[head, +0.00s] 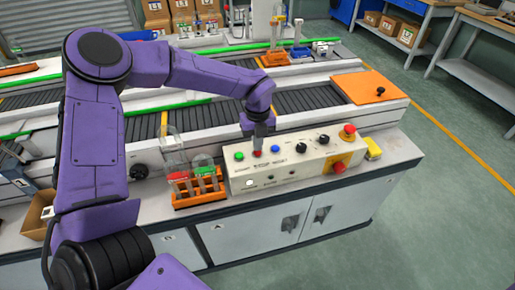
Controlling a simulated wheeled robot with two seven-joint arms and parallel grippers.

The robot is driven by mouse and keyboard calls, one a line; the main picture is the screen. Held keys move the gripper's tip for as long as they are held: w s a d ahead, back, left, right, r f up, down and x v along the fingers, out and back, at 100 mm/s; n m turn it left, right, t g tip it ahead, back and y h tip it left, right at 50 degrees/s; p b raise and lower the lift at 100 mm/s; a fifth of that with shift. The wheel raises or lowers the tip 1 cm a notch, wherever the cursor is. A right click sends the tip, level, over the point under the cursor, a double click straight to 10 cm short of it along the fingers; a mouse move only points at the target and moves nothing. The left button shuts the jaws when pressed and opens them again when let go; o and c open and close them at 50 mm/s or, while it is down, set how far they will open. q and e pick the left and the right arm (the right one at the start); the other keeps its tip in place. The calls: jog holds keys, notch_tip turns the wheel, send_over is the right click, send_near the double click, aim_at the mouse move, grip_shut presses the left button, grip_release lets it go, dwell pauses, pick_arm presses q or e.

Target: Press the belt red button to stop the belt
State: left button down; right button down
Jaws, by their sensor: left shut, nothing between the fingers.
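The beige control box (290,174) stands on the front bench. Its top carries a green button (239,156), a red button (257,153), a blue button (275,149) and black knobs. My left gripper (257,150) is shut and points down at the red button, with its tip at or just above the button. I cannot tell if the button is pressed in. The belt (290,103) runs behind the box. My right gripper is not in view.
An orange rack (199,192) with tubes and glassware stands left of the control box. The floor at right is clear.

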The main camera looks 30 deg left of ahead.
pick_arm(q)
notch_tip(320, 180, up, 7)
jog(key=p, duration=0.4)
jog(key=shift+f, duration=0.15)
dwell(0.4)
